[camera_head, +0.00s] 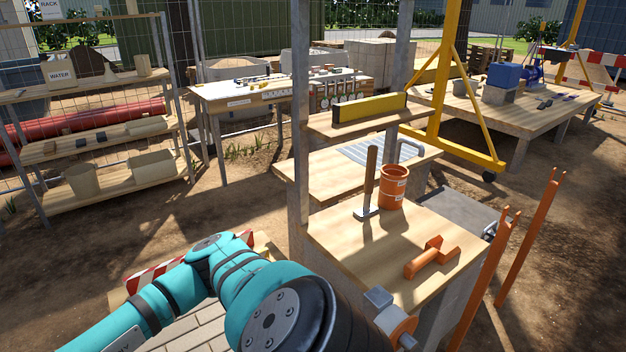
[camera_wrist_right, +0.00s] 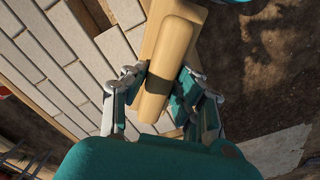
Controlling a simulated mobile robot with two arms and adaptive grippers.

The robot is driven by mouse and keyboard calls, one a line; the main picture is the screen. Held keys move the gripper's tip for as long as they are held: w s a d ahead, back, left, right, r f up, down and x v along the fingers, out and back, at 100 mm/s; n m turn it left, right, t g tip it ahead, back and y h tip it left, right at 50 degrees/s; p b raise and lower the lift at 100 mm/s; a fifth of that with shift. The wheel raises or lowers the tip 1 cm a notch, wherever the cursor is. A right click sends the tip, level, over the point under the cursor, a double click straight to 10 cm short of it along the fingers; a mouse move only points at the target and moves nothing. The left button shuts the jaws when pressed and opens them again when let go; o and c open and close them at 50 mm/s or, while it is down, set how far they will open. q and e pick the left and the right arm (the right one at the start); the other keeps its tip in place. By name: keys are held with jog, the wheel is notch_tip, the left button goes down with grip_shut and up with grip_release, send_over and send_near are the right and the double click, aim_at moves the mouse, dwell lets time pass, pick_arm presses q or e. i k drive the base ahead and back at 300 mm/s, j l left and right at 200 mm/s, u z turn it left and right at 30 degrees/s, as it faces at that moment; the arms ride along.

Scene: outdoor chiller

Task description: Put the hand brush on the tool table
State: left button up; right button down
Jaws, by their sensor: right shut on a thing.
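My right gripper (camera_wrist_right: 160,92) shows in the right wrist view, shut on a pale wooden piece that looks like the handle of the hand brush (camera_wrist_right: 170,55). In the head view the brush and the right gripper are not visible. A teal arm of mine with a black wrist crosses the bottom of that view. A long wooden table with several small tools and a labelled front edge, which looks like the tool table (camera_head: 222,100), stands at the back, left of centre. My left gripper is not in view.
A near workbench (camera_head: 338,232) holds an orange cup (camera_head: 393,188), an upright-handled tool (camera_head: 369,190) and an orange float (camera_head: 431,258). A shelf rack (camera_head: 105,142) stands left. Pale paving bricks (camera_wrist_right: 62,62) lie below the gripper. Bare ground lies before the back table.

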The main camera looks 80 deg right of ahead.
aim_at(399, 239)
jog(key=k+l+u, duration=0.1)
jog(key=k+u, duration=0.65)
jog(key=k+j+u, duration=0.1)
jog(key=k+u, duration=0.25)
jog(key=k+z, duration=0.1)
jog(key=k, duration=0.4)
jog(key=k+l+z, duration=0.1)
jog(key=k, duration=0.35)
